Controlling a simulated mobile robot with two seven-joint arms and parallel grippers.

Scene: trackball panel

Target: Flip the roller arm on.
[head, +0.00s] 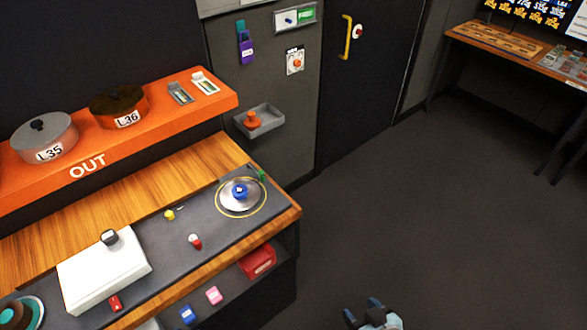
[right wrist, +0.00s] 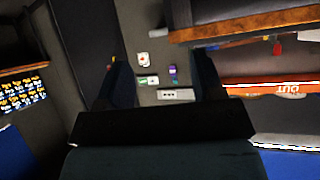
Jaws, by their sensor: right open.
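I cannot tell for sure which part is the roller arm. On the dark strip of the counter, a small green-tipped lever (head: 259,174) stands beside a round silver disc (head: 230,203) with a blue knob (head: 240,190). A red-and-white knob (head: 195,241) and a small yellow part (head: 169,215) sit on the same strip. My right gripper (head: 362,309) is open and empty over the floor, right of the counter and apart from it. Its spread fingers also show in the right wrist view (right wrist: 163,78). My left gripper is out of view.
An orange shelf (head: 180,118) with lidded pots stands above the counter. A white box (head: 103,270) lies at the front left. A grey wall tray (head: 270,125) and a wall dial (head: 295,61) are near the door (head: 365,90). The floor (head: 440,190) at right is clear.

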